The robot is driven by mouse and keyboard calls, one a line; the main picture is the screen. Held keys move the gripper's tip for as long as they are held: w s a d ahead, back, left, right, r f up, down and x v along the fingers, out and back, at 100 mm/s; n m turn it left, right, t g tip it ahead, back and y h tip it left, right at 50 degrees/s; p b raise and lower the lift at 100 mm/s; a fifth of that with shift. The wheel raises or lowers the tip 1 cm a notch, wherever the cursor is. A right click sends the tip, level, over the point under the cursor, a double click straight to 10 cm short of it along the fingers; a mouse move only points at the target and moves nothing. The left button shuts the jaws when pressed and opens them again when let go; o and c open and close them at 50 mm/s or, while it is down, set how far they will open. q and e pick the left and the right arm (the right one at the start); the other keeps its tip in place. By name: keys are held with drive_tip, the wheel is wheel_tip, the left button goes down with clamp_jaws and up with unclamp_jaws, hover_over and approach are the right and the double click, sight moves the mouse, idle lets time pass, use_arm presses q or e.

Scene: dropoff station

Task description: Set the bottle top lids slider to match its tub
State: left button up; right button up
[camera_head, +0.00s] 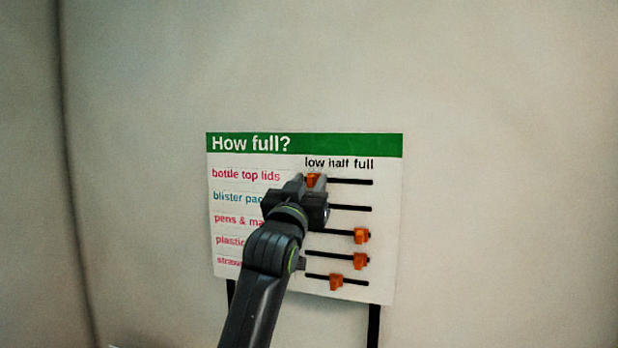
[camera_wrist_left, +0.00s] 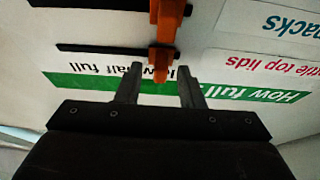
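The bottle top lids slider (camera_head: 313,180) is an orange knob on the top black track, at its left end under "low". It also shows in the left wrist view (camera_wrist_left: 161,60), where the board appears upside down. My left gripper (camera_head: 311,184) is at this knob. In the left wrist view its two fingers (camera_wrist_left: 160,80) are spread apart, one on each side of the knob's tip, with gaps visible. The bottle top lids label (camera_head: 246,175) is readable. No tub is in view. My right gripper is not in view.
The "How full?" board (camera_head: 390,200) stands before a plain pale wall. The blister packs knob (camera_wrist_left: 168,18) is close to my left gripper. Orange knobs for pens (camera_head: 361,236), plastic (camera_head: 360,261) and straws (camera_head: 336,282) sit lower. The top track (camera_head: 350,182) is clear rightward.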

use_arm(q)
drive_tip(key=shift+w+r, duration=0.1)
drive_tip(key=shift+w, duration=0.1)
drive_tip(key=shift+c, duration=0.4)
clamp_jaws()
